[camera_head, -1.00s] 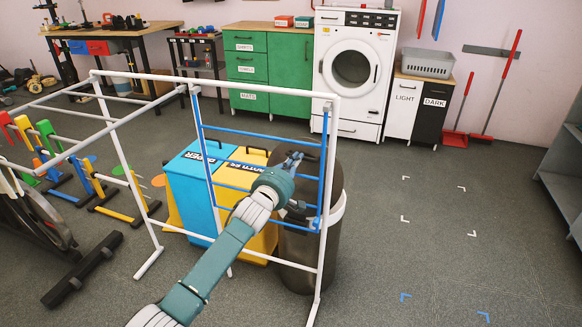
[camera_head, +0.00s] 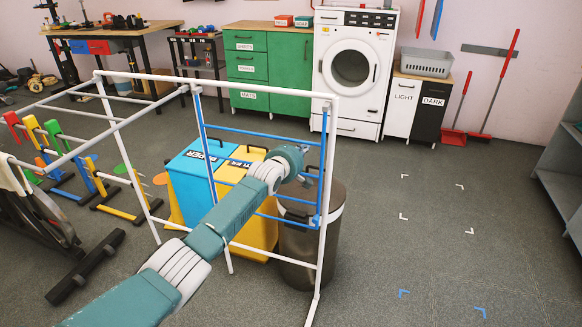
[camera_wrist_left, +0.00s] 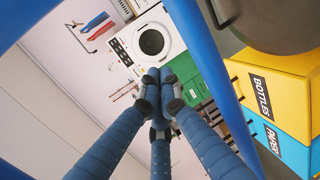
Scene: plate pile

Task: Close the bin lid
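The dark round bin (camera_head: 298,245) stands behind the white and blue pipe frame, right of the yellow bin. Its lid (camera_head: 337,192) now lies flat across the top; the frame and my arm partly cover it, so I cannot tell whether it is fully seated. My left gripper (camera_head: 312,178) is above the lid, near the blue bars. In the left wrist view its three blue fingers meet at the tips (camera_wrist_left: 158,80), with nothing between them. The bin's grey rounded edge (camera_wrist_left: 268,25) shows at the upper right there. My right gripper is not in view.
A yellow bottles bin (camera_head: 262,231) and a blue paper bin (camera_head: 186,202) stand left of the dark bin. The white pipe frame (camera_head: 327,235) and its blue bars (camera_head: 325,165) surround my arm's reach. The floor to the right is clear.

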